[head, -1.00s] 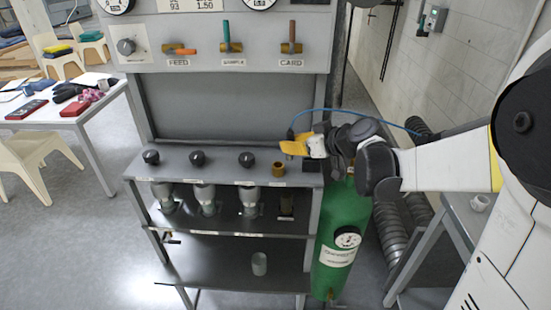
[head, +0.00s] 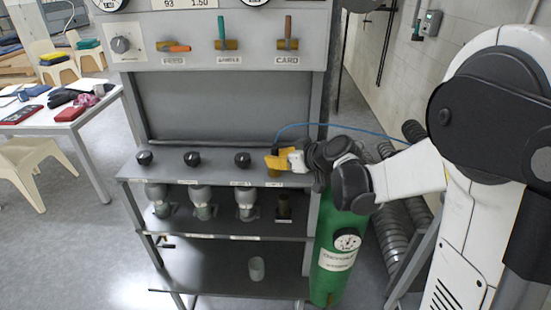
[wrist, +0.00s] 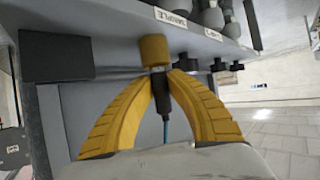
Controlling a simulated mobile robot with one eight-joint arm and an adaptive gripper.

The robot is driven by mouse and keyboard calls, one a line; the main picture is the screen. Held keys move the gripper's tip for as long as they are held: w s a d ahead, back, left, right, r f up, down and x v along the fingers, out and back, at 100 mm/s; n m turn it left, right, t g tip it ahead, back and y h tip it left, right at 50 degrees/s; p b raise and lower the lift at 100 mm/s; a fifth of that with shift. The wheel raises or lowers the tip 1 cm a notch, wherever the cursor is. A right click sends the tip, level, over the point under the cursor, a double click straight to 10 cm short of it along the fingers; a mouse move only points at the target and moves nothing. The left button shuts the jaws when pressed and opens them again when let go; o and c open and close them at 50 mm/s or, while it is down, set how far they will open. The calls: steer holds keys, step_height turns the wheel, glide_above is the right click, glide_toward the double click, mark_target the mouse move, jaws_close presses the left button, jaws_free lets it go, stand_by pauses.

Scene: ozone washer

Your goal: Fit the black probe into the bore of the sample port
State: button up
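My gripper (wrist: 162,76) has yellow fingers closed around the black probe (wrist: 161,98), seen in the wrist view with a blue cable trailing from its near end. The probe's far end lines up with the brass sample port (wrist: 153,50) and meets its near edge in the picture; I cannot tell whether it is inside the bore, which is hidden. In the head view my gripper (head: 276,163) is over the right end of the bench's upper ledge, covering the port and probe there.
The grey ledge (head: 215,174) carries several black knobs (head: 192,159). A green cylinder (head: 338,250) stands close at the right. The blue cable (head: 330,124) arcs behind my wrist. A lever panel (head: 220,60) rises above.

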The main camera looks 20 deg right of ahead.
steer(key=shift+o, duration=1.4)
steer(key=shift+r, duration=0.25)
steer(key=p+v, duration=0.4)
steer(key=v, duration=0.8)
steer(key=s+a+f+m+g+h, duration=0.1)
steer(key=s+a+m+h, duration=0.1)
steer(key=s, duration=0.8)
steer(key=s+a+m+g+h, duration=0.2)
steer(key=s+a+m+h, duration=0.1)
steer(key=s, duration=0.7)
steer(key=shift+f+g+h, duration=0.3)
steer(key=shift+f, duration=0.05)
steer(key=shift+s, duration=0.15)
